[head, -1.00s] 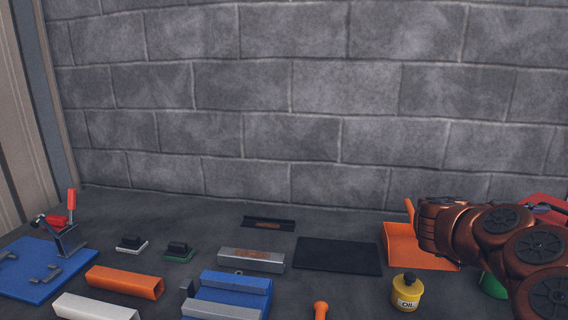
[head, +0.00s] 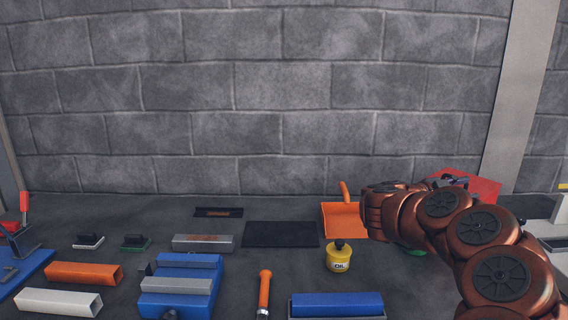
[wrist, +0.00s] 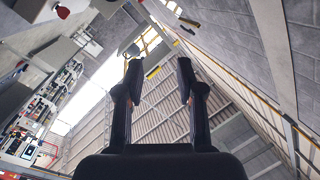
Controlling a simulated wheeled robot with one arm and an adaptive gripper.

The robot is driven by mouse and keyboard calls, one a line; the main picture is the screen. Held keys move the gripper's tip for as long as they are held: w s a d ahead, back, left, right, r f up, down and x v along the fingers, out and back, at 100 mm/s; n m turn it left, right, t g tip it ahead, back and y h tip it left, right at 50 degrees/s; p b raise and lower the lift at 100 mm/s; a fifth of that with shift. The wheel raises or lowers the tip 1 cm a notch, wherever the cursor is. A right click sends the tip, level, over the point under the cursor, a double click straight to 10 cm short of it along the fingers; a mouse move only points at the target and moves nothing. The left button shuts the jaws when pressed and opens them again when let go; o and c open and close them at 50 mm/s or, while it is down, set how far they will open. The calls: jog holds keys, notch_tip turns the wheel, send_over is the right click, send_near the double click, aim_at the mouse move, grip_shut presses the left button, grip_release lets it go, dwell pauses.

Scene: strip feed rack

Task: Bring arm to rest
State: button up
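My copper-coloured arm reaches in from the lower right of the head view, its links bent above the right part of the bench. My gripper (wrist: 158,82) shows in the wrist view with its two dark fingers spread apart and nothing between them. The wrist view looks up at the roof beams, a bright window and the walls, tilted. In the head view the gripper's fingers cannot be made out behind the arm links.
On the bench are an orange dustpan (head: 343,221), a yellow oil can (head: 339,257), a blue vise (head: 182,285), an orange-handled tool (head: 264,292), a blue block (head: 337,305) and a black mat (head: 280,234). A red object (head: 470,187) is behind the arm. The wall stands behind.

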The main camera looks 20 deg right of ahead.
jog(key=w+a+r+n+t+y+p, duration=0.1)
jog(key=w+a+r+n+t+y, duration=0.2)
jog(key=w+a+r+n+t, duration=0.45)
jog(key=w+a+r+n+t+y+p, duration=0.25)
jog(key=w+a+r+t, duration=0.25)
jog(key=w+a+t, duration=0.55)
jog(key=a+f+n+y+p, duration=0.15)
jog(key=a+n+y, duration=1)
jog(key=a, duration=1.35)
jog(key=s+a+f+n+g+y+p, duration=0.1)
jog(key=s+a+f+n+g+y, duration=0.2)
jog(key=s+a+f, duration=0.4)
jog(key=s+a+f+n+g+y+p, duration=0.1)
jog(key=s+a+f+n+g+y, duration=0.1)
jog(key=s+a+f+g, duration=0.6)
jog(key=s+d+f+g+h, duration=0.1)
jog(key=s+d+f+g, duration=0.1)
jog(key=s, duration=0.7)
jog(key=s+d+f+g+h+p, duration=0.1)
jog(key=s+d, duration=0.4)
jog(key=s, duration=0.5)
jog(key=s+d+f+g+h+p, duration=0.1)
jog(key=s+d+f+g+h, duration=0.1)
jog(key=s, duration=0.8)
jog(key=shift+d+f+g, duration=0.7)
jog(key=shift+g, duration=0.3)
